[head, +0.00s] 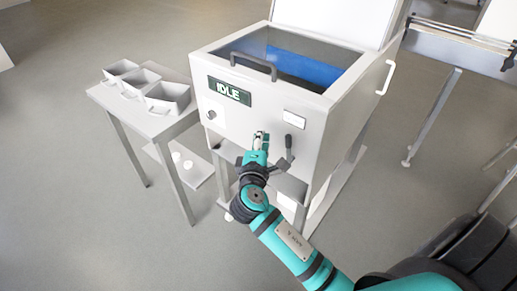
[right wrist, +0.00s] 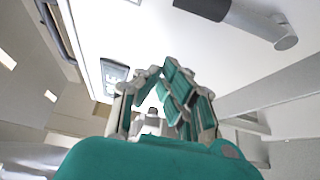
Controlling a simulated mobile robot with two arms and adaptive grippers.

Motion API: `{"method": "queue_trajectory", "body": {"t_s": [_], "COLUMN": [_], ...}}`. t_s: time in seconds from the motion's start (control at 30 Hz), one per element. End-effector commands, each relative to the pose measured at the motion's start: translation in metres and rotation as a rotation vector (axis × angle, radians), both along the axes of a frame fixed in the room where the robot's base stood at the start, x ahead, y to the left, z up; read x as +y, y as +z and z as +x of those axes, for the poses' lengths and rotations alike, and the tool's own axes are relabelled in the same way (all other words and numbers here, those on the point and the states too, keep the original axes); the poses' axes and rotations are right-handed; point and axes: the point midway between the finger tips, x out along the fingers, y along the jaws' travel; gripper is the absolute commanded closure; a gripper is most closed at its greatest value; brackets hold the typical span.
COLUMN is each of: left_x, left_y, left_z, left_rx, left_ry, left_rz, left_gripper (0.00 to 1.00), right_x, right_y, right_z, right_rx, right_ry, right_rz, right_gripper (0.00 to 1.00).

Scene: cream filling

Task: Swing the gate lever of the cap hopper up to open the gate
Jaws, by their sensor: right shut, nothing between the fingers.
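The cap hopper (head: 258,118) is a white box-shaped machine with a dark display reading IDLE on its front. The dark grey gate lever (head: 289,148) is on the lower right of that front. In the right wrist view the lever (right wrist: 255,20) shows at the top right as a grey bar with a rounded end. My right gripper (head: 261,136) is in front of the hopper, just left of the lever and apart from it. In the right wrist view its fingers (right wrist: 160,75) are shut and empty, below and left of the lever. My left gripper is out of view.
A black handle (head: 253,66) is on the hopper's top front edge, above a blue interior. A side table (head: 155,126) with several open bins stands at the left. A rail frame (head: 436,107) stands at the right.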

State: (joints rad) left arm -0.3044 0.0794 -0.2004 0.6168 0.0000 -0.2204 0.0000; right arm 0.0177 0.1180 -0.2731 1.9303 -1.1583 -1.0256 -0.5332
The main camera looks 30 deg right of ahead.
Motion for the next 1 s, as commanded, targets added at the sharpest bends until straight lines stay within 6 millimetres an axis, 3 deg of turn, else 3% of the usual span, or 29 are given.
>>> {"method": "queue_trajectory", "body": {"t_s": [0.1,0.23,0.67,1.0], "left_x": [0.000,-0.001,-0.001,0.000], "left_y": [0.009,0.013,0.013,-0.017], "left_z": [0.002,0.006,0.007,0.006], "left_rx": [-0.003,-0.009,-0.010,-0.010], "left_ry": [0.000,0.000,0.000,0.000], "left_rz": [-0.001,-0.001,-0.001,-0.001], "left_gripper": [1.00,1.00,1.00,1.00], "right_x": [-0.011,-0.017,-0.020,-0.028], "right_y": [0.004,0.004,0.003,0.001], "right_z": [-0.020,-0.030,-0.035,-0.050], "right_rx": [0.004,0.003,0.002,-0.106], "right_ry": [0.002,0.001,0.002,-0.001], "right_rz": [-0.002,0.000,0.001,0.047], "right_gripper": [1.00,1.00,1.00,1.00]}}
